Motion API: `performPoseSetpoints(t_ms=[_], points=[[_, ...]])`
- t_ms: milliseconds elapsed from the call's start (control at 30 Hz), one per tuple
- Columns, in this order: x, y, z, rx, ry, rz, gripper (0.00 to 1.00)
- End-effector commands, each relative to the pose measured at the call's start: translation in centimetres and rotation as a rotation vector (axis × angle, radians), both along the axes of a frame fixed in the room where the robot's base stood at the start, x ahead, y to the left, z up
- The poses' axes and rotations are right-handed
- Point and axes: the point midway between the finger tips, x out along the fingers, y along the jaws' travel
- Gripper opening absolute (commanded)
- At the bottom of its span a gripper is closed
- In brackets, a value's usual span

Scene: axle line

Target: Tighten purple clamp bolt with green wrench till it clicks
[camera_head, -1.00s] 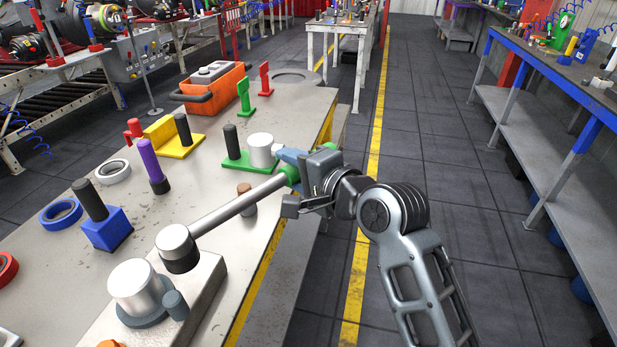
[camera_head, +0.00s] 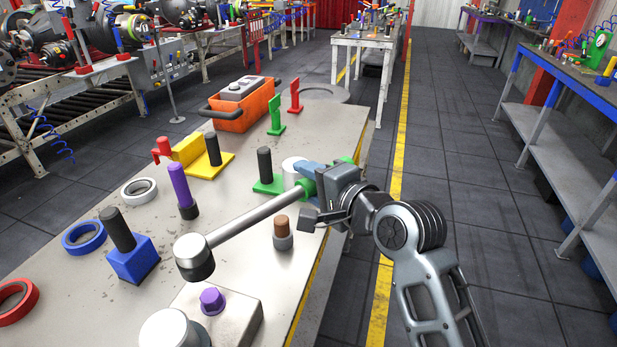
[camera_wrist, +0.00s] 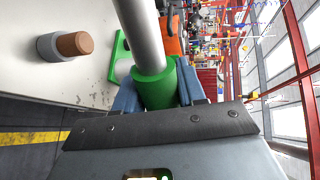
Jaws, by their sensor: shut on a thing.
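My gripper (camera_head: 322,180) is shut on the green-banded end of the green wrench (camera_head: 245,217). The wrench is a long grey bar with a round silver and dark head at its far left end. In the wrist view my gripper (camera_wrist: 156,92) grips the green collar (camera_wrist: 154,88) of the wrench. The purple clamp bolt (camera_head: 212,301) stands on a grey block (camera_head: 240,318) at the front of the table. The wrench head is apart from the bolt, above the table beyond it in the picture.
A purple-handled tool (camera_head: 180,185), a blue block with a dark post (camera_head: 132,258), a brown-topped peg (camera_head: 282,232) and a green stand (camera_head: 267,184) are on the table. A silver cylinder (camera_head: 168,330) stands beside the bolt. Floor is open at right.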

Motion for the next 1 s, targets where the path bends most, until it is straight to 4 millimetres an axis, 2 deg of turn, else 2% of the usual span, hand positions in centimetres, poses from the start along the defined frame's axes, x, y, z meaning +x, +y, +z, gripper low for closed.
performPoseSetpoints(t_ms=[733, 1000], points=[[0.0, 0.0, -5.7, 0.004, -0.003, 0.000, 0.00], [0.0, 0.0, -5.3, 0.004, -0.003, 0.000, 0.00]])
